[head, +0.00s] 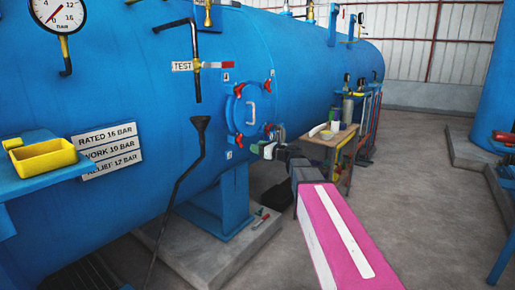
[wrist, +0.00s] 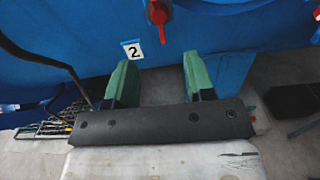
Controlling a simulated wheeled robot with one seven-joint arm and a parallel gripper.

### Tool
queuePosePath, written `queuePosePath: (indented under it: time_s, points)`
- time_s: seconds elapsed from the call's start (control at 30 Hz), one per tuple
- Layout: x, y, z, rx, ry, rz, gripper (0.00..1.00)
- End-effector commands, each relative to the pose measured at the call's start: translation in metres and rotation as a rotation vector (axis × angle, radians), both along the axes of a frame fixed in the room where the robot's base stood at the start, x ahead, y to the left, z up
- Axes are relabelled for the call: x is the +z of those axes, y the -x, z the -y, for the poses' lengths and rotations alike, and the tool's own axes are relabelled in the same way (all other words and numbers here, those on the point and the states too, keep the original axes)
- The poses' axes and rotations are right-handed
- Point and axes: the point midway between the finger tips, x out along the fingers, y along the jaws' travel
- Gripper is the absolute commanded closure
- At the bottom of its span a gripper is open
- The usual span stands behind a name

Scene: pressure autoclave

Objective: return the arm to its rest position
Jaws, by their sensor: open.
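My gripper (wrist: 155,84) shows in the wrist view with two green fingers spread apart and nothing between them. In the head view my pink and white arm reaches forward from the lower right, and my gripper (head: 272,150) is at its far end, small and partly hidden by the wrist. It is in front of the blue autoclave (head: 130,100), just below and right of the round hatch (head: 248,110) with red clamps. In the wrist view the fingers point at the blue vessel wall (wrist: 240,30), near a label with the number 2 (wrist: 132,50). Contact cannot be told.
A wooden table (head: 335,137) with small items stands beyond my gripper. A yellow tray (head: 43,158) sits on a blue shelf at left. A black funnel pipe (head: 190,170) runs down the vessel's front. The concrete floor at right (head: 425,200) is clear.

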Motion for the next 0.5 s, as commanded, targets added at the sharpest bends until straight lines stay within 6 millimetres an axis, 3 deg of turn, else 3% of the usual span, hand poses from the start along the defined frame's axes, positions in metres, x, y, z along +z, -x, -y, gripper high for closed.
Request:
queuePosePath:
  time_s: [0.13, 0.23, 0.5]
  points:
    - [-0.015, 0.008, 0.000, 0.012, 0.077, 0.027, 0.51]
    - [-0.043, 0.021, 0.000, 0.043, 0.226, 0.083, 0.51]
    - [-0.163, 0.089, 0.019, 0.306, 0.858, 0.329, 0.51]
